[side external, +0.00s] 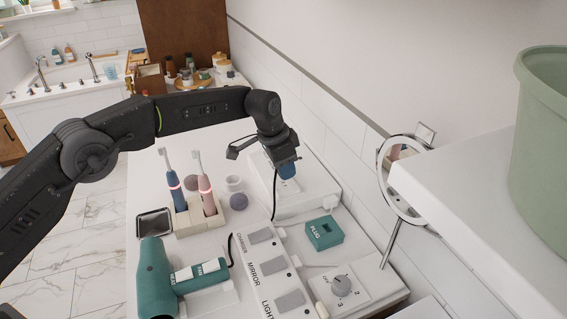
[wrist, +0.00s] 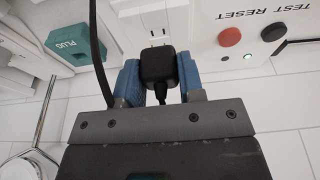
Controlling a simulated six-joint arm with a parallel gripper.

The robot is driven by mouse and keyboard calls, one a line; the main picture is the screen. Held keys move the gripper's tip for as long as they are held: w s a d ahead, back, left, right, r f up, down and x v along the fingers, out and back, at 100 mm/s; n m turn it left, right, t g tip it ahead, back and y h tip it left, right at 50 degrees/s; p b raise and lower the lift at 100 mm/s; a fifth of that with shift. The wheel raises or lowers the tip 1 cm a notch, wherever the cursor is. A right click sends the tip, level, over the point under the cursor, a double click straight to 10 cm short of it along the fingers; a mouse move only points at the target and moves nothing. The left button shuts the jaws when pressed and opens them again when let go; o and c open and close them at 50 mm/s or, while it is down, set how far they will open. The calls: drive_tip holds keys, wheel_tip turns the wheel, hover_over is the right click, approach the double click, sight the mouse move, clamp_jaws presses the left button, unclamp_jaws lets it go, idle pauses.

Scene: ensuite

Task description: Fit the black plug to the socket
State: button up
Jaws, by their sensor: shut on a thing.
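My gripper (wrist: 160,80) has blue fingers shut on the black plug (wrist: 159,66), one finger on each side. In the side external view, my gripper (side external: 286,170) points down above a white unit by the wall, and the plug is hidden there. The black cord (side external: 274,196) hangs below the gripper; in the wrist view it crosses left of the fingers. The white socket (wrist: 157,36) shows just beyond the plug, with dark slots above the plug's top edge.
A red button (wrist: 229,37), a black button (wrist: 273,32) and a green light sit right of the socket. A teal holder marked PLUG (side external: 324,234) stands nearby. Labelled switches (side external: 272,268), a round mirror (side external: 402,180), toothbrushes (side external: 206,190) and a teal hair dryer (side external: 156,278) surround the area.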

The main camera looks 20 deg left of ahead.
drive_tip(key=shift+f, duration=1.4)
drive_tip(key=o, duration=1)
drive_tip(key=shift+r, duration=0.1)
